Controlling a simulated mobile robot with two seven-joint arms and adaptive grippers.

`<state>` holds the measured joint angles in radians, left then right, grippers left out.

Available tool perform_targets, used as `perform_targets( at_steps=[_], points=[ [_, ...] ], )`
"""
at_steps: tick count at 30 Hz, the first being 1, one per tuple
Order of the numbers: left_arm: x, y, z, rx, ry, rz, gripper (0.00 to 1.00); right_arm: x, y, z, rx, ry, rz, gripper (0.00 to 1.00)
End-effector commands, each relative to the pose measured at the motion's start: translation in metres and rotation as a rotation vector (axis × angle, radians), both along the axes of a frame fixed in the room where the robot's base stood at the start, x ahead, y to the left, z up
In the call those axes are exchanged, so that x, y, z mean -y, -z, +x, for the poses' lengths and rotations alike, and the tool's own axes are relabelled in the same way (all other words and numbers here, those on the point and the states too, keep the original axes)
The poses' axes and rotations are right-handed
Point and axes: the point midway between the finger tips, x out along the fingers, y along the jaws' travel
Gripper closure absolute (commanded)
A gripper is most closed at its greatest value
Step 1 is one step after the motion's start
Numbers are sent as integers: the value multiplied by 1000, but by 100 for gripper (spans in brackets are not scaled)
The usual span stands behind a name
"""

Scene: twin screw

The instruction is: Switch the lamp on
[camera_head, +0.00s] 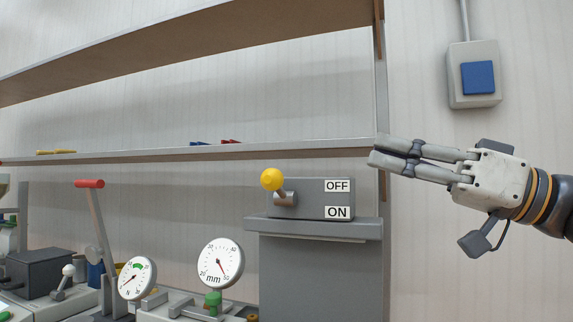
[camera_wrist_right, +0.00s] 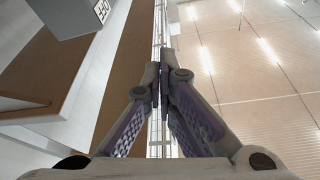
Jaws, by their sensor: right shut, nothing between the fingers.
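A blue square button (camera_head: 478,77) sits on a light grey wall box (camera_head: 475,98) at the upper right, with a conduit running up from it. A grey switch box (camera_head: 312,199) carries an OFF label (camera_head: 337,186) above an ON label (camera_head: 337,212). Its lever ends in a yellow ball (camera_head: 272,180), raised to about the height of OFF. My right gripper (camera_head: 374,151) is shut and empty, pointing left, right of the switch box and below the wall box, touching neither. In the right wrist view its fingertips (camera_wrist_right: 160,68) are together. My left gripper is out of view. No lamp is visible.
A long shelf (camera_head: 200,154) runs above the switch box, with small tools on it. A grey pedestal (camera_head: 315,228) bears the switch box. Dial gauges (camera_head: 220,263) and a red-handled lever (camera_head: 90,184) stand at lower left. The wall around the blue button is clear.

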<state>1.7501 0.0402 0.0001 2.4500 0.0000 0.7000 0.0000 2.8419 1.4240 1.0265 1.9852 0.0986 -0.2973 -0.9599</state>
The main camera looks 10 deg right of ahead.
Motion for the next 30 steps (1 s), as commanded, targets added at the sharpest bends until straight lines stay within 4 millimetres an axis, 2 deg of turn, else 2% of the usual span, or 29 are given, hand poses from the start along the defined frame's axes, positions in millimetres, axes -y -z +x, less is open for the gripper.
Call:
perform_targets(
  at_steps=[8,14,22,26,30],
  points=[
    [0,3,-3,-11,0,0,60,-5,2,5,-7,-2,-2,100],
    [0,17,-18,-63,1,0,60,-33,-3,30,-18,-3,-6,100],
    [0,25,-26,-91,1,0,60,-76,-27,62,-11,-2,-3,100],
    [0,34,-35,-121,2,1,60,-88,-5,67,-18,-3,1,100],
    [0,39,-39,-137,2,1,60,-96,4,68,-13,-1,-1,100]
  ],
)
